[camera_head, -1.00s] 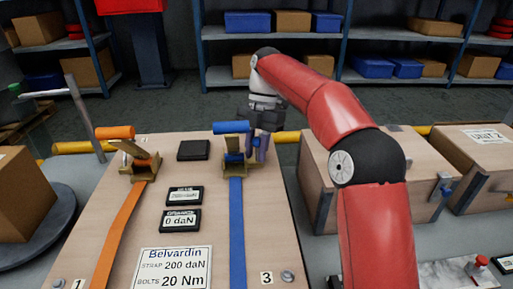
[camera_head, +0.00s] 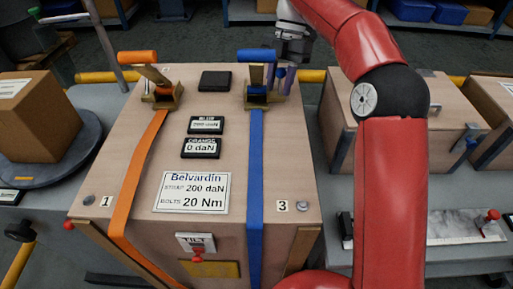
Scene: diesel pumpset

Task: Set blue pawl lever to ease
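The blue ratchet on the crate's far edge has a blue handle bar (camera_head: 257,55) and a brass-coloured body (camera_head: 258,98); a blue strap (camera_head: 256,165) runs from it down the crate. A small purple-blue lever (camera_head: 289,79), which may be the pawl lever, stands at the right side of the ratchet. My gripper (camera_head: 290,62) is at that right side, pointing down beside the lever. Its fingers are small and partly merged with the lever, so I cannot tell whether they touch or grip it.
An orange ratchet (camera_head: 160,92) with an orange strap (camera_head: 140,180) is on the left. The blue display (camera_head: 206,124) seems to read 200 daN, the orange display (camera_head: 201,147) 0 daN. Another wooden crate (camera_head: 400,130) stands right, behind my arm. A cardboard box (camera_head: 35,115) is left.

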